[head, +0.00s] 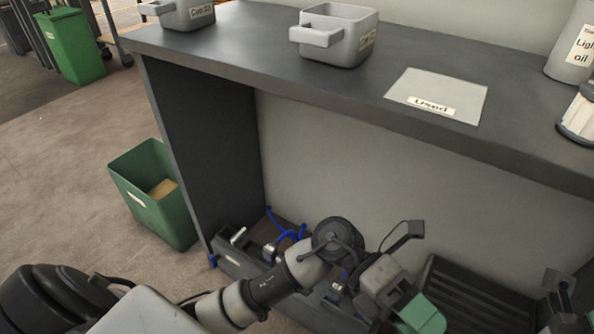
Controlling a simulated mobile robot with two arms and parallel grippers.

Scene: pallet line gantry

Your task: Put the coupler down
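My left arm comes in from the bottom left, and its gripper (408,306) is low in front of the workbench's open lower space. A green piece (424,316) shows at the gripper's front end. I cannot tell whether it is held or is part of the gripper, and the fingers are not clear. No coupler can be made out for certain. Small metal fittings (268,250) with a blue hose (286,228) lie in a dark tray (230,265) under the bench. Part of what looks like my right gripper (562,300) shows at the bottom right edge; its fingers are not visible.
The dark benchtop (250,50) holds two grey bins, one at its middle (338,36), a pale sheet labelled "Used" (438,94) and a "Light oil" container (574,45). A green bin (155,195) stands left of the bench. A dark ribbed crate (470,290) sits underneath.

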